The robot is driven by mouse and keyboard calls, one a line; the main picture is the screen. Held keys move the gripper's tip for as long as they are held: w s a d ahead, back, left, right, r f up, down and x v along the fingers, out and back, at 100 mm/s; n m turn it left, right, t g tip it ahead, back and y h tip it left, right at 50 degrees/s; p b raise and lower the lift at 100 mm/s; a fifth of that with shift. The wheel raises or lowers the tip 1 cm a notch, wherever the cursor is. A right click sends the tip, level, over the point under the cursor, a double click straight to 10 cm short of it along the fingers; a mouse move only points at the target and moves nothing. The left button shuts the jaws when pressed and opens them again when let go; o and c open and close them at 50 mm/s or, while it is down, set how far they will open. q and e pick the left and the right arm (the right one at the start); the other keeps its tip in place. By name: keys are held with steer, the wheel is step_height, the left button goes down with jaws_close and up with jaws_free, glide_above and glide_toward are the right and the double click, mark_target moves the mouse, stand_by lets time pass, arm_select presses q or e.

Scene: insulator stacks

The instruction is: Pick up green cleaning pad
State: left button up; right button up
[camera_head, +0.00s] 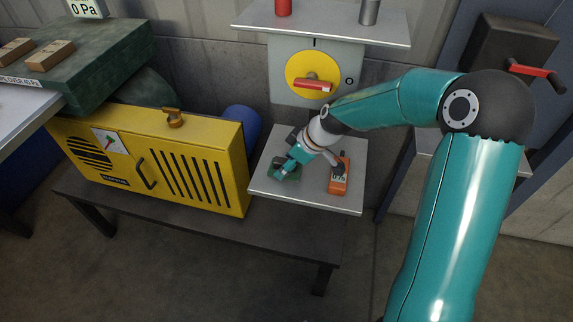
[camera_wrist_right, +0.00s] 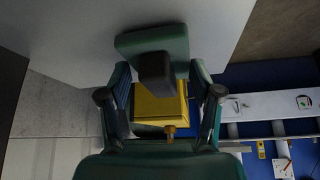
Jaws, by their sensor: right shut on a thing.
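The green cleaning pad (camera_head: 293,175) is at the left part of the small grey tray (camera_head: 318,202), partly hidden by my right gripper (camera_head: 284,168). In the right wrist view the pad (camera_wrist_right: 130,43) shows as a green slab with a dark block-shaped handle (camera_wrist_right: 156,72). The fingers of my right gripper (camera_wrist_right: 160,92) stand on either side of it, shut on the pad. I cannot tell whether the pad touches the tray. My left gripper is not in view.
An orange handheld meter (camera_head: 338,181) lies on the tray right of the pad. A yellow generator-like box (camera_head: 165,165) stands left on a dark bench. A yellow disc with a red-handled switch (camera_head: 313,78) is behind, under a grey shelf (camera_head: 330,22) with a red can (camera_head: 283,7).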

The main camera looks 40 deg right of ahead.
steer(key=s+a+b, duration=0.1)
steer(key=s+a, duration=1)
steer(key=a, duration=0.2)
steer(key=shift+s+a+r, duration=0.15)
steer(key=shift+s+a, duration=0.2)
steer(key=shift+a, duration=0.05)
